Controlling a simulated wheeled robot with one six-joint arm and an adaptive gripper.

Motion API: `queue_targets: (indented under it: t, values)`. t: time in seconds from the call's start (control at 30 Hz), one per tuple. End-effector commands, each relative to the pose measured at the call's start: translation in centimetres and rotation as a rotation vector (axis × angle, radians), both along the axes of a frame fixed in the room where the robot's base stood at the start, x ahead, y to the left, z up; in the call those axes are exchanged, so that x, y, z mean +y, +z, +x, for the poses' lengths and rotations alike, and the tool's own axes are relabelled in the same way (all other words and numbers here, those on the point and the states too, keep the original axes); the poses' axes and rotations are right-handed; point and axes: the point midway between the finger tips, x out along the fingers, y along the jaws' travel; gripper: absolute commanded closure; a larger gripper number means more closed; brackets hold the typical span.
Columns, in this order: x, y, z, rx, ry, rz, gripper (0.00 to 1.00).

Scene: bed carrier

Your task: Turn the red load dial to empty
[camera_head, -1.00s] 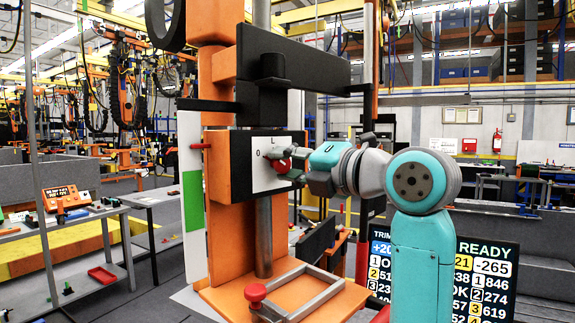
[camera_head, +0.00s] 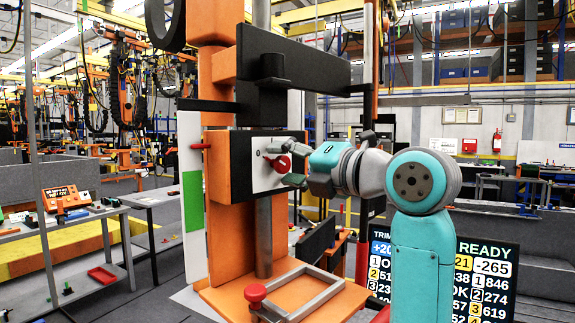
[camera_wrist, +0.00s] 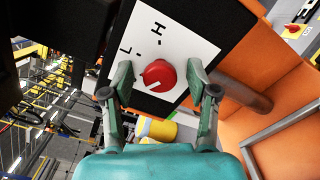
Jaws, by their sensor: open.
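The red load dial (camera_head: 280,163) sits on a white plate (camera_head: 262,178) on the front of a black box on the orange post. In the wrist view the dial (camera_wrist: 158,75) is a round red knob with a dark mark at its lower left edge. The plate there (camera_wrist: 178,45) shows the letters L and H with tick marks. My gripper (camera_head: 290,163) is open in front of the dial. In the wrist view my gripper's fingertips (camera_wrist: 159,68) stand apart on either side of the dial, with gaps visible. The lettering at the plate's left is too small to read surely.
An orange bed (camera_head: 225,300) with a grey metal frame (camera_head: 305,295) and a red knob (camera_head: 256,294) lies below. A small red lever (camera_head: 201,146) sticks out left of the box. A display screen (camera_head: 484,270) stands behind my arm.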

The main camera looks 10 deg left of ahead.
Motion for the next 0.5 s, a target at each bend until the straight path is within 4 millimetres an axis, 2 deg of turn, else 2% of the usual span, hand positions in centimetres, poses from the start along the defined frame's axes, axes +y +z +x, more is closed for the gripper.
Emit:
queue_targets:
  t: [0.17, 0.5]
  values:
    - [-0.7, 0.0, -0.5, 0.000, -0.001, 0.000, 0.41]
    - [-5.8, 0.0, -4.0, -0.002, -0.004, 0.000, 0.41]
